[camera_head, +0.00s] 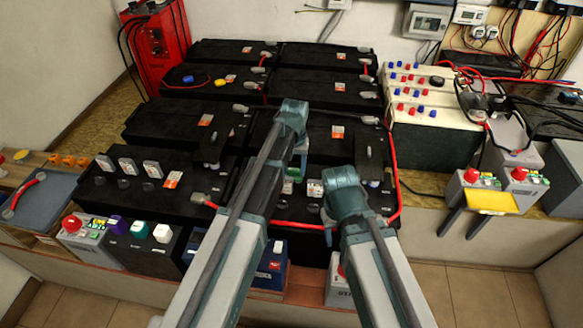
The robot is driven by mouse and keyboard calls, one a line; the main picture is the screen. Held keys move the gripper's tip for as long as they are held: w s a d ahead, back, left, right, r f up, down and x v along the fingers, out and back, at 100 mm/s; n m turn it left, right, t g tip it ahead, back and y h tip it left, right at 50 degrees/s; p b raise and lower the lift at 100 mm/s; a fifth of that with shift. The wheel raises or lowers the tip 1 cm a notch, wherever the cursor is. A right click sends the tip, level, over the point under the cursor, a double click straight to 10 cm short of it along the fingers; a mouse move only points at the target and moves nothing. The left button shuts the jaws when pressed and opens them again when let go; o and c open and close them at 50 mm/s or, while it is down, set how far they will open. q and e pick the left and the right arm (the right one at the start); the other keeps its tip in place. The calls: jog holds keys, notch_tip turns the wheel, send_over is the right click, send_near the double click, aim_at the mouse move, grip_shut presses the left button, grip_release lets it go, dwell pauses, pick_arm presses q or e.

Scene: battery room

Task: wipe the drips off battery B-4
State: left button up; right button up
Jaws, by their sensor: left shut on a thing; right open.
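Several black batteries stand in two columns, among them the front left battery (140,196) and the front right one, largely behind my arms. I cannot read which is B-4, and I can make out no drips. My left gripper (294,172) points down over the front right battery.
A red charger (157,42) stands at the back left. A cream box with blue and red knobs (425,117) is at the right. A blue tray (40,202) lies at the left. Red cables (392,165) run along the batteries' right side. Boxes with buttons line the front.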

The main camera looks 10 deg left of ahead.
pick_arm(q)
jog(key=shift+d, duration=1.75)
pick_arm(e)
jog(key=shift+r, duration=0.1)
pick_arm(q)
jog(key=shift+f, duration=0.15)
pick_arm(e)
jog(key=shift+f, duration=0.2)
pick_arm(q)
jog(key=shift+c, duration=0.7)
jog(key=shift+a, duration=1.9)
pick_arm(e)
jog(key=shift+r, duration=0.15)
pick_arm(q)
jog(key=shift+a, duration=1.8)
jog(key=shift+a, duration=0.1)
